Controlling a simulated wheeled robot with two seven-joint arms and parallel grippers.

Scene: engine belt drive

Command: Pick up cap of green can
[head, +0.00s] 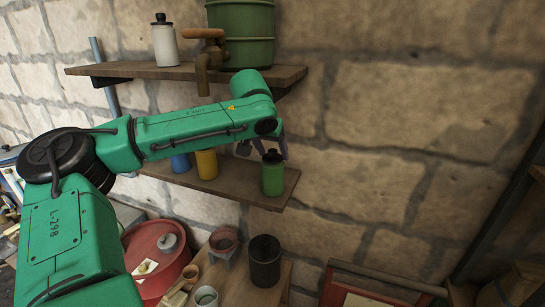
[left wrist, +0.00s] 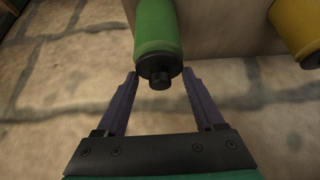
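The green can (head: 272,179) stands upright near the right end of the lower shelf (head: 237,180). Its black cap (head: 272,156) is on top; in the left wrist view the can (left wrist: 157,25) shows with the cap (left wrist: 159,73) towards me. My left gripper (head: 265,146) is above the can, at the cap. In the left wrist view the left gripper's (left wrist: 159,73) two purple fingers are apart, one on each side of the cap, with gaps between. The gripper holds nothing. My right gripper is not in view.
A yellow can (head: 207,164) and a blue can (head: 180,163) stand left of the green can. The upper shelf (head: 150,71) holds a white bottle (head: 165,42), a green barrel (head: 240,35) and a tap (head: 206,55). Below are a red drum (head: 145,245) and a black canister (head: 265,262).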

